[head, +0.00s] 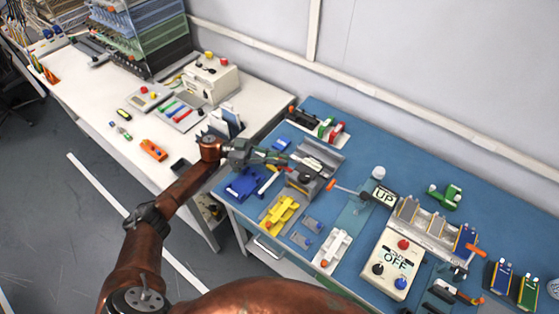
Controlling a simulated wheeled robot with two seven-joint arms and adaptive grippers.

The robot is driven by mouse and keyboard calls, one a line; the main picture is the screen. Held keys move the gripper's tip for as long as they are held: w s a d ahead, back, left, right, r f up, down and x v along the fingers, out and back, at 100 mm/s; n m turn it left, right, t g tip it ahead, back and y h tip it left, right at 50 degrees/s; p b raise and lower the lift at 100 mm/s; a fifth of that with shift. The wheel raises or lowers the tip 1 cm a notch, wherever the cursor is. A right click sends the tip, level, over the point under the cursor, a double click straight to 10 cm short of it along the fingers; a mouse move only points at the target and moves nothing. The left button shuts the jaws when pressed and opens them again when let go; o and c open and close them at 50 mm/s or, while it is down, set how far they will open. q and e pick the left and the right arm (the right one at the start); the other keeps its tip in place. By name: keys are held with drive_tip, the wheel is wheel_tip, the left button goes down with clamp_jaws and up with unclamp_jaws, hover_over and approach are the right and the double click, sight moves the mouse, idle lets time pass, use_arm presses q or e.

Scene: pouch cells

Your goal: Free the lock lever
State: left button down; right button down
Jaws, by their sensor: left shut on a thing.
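My left gripper (280,158) reaches in over the left part of the blue bench mat. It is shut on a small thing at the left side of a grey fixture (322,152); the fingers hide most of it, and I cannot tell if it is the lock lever. A black round knob (306,177) sits at the fixture's front. An orange-tipped lever (333,185) points left from beside a box with an "UP" display (384,196). Another orange-handled lever (476,251) is at the right. My right gripper is not in view.
A blue tray (243,184), a yellow holder (281,213) and a white holder (333,249) stand in front. A control box reading "OFF" (394,266) and a slotted grey rack (425,226) are to the right. The white table (215,142) is at the left.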

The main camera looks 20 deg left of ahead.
use_arm(q)
drive_tip(key=shift+w, duration=0.1)
drive_tip(key=c, duration=2)
unclamp_jaws()
drive_tip(key=shift+o, duration=0.2)
drive_tip(key=s+a, duration=0.1)
drive_tip(key=a, duration=1.1)
